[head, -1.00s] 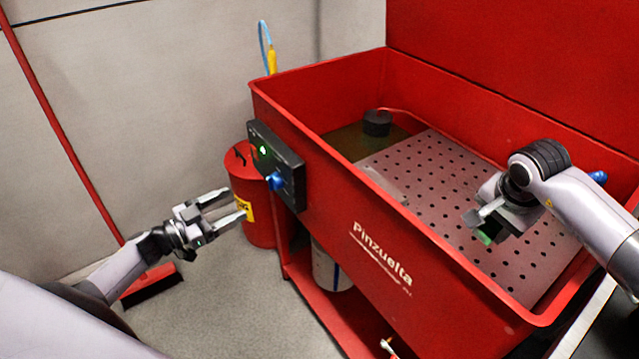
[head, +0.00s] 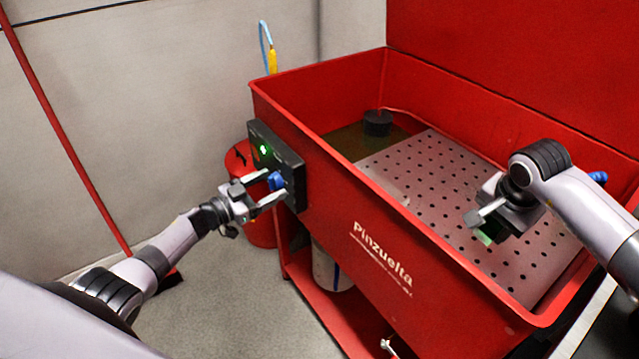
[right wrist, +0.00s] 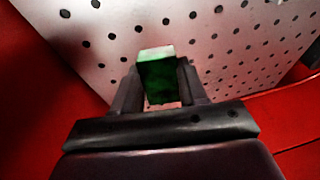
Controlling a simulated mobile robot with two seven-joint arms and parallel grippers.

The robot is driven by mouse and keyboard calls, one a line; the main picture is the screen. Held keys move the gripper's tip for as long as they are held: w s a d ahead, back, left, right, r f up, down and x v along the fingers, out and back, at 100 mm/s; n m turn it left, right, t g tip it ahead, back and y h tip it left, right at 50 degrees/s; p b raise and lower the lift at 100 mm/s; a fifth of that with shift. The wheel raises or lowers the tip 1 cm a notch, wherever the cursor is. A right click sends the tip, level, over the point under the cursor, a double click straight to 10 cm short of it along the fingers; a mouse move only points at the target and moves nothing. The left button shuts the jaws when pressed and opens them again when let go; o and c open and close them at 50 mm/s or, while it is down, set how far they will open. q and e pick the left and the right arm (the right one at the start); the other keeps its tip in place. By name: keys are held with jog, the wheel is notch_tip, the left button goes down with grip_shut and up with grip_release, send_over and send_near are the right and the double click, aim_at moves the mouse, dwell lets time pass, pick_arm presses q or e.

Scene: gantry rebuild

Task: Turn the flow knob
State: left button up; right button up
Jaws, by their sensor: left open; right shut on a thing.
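The blue flow knob (head: 276,181) sticks out of the dark control panel (head: 292,163) on the left end of the red wash tub. A green light (head: 263,149) glows on the panel above it. My left gripper (head: 273,185) is open, with one finger above the knob and one below it; I cannot tell whether either finger touches it. My right gripper (head: 484,229) is over the tub, shut on a green block (head: 486,238). In the right wrist view the green block (right wrist: 157,78) sits between the two fingers, above the perforated plate.
The red tub (head: 350,215) holds a perforated grey plate (head: 440,180) and a round black piece (head: 377,122) over murky liquid. A red bin (head: 262,229) stands behind my left gripper. A red-handled broom (head: 75,150) leans at the left wall.

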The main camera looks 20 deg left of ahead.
pick_arm(q)
jog(key=c, duration=1.1)
jog(key=shift+o, duration=0.2)
jog(key=m, duration=0.6)
jog(key=m+h, duration=0.1)
jog(key=m, duration=0.5)
jog(key=shift+w+a, duration=0.1)
jog(key=shift+a, duration=0.1)
jog(key=o, duration=1.1)
jog(key=shift+c, duration=0.2)
